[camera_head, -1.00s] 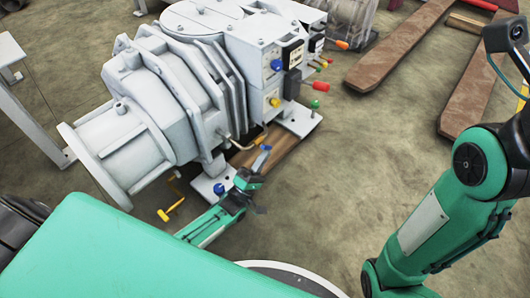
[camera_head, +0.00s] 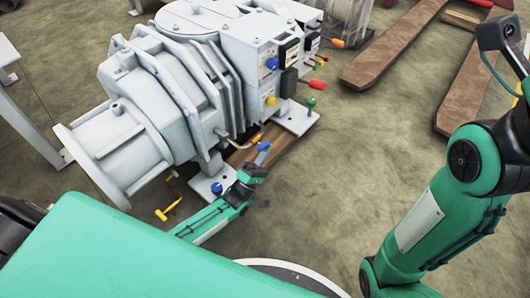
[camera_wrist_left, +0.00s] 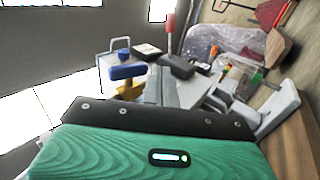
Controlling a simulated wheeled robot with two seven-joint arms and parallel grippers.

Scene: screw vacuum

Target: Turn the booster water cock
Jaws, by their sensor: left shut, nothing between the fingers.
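A white pump machine (camera_head: 190,70) stands on the floor in the head view. A cock with a blue handle (camera_head: 262,146) and a yellow body sits low at its near side. In the left wrist view a blue T-shaped handle (camera_wrist_left: 127,71) stands on a yellow stem (camera_wrist_left: 129,90), left of the fingers. My left gripper (camera_head: 256,163) is shut and empty, just below the blue handle in the head view; it also shows in the left wrist view (camera_wrist_left: 160,78). I cannot tell whether it touches the handle. My right gripper is out of view; only that arm shows.
A blue knob (camera_head: 217,188) and a yellow handle (camera_head: 169,212) are near the left forearm. Red (camera_head: 317,85) and green (camera_head: 311,101) knobs stick out right of the machine. Brown beams (camera_head: 395,45) lie at the back right. The floor in the middle right is clear.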

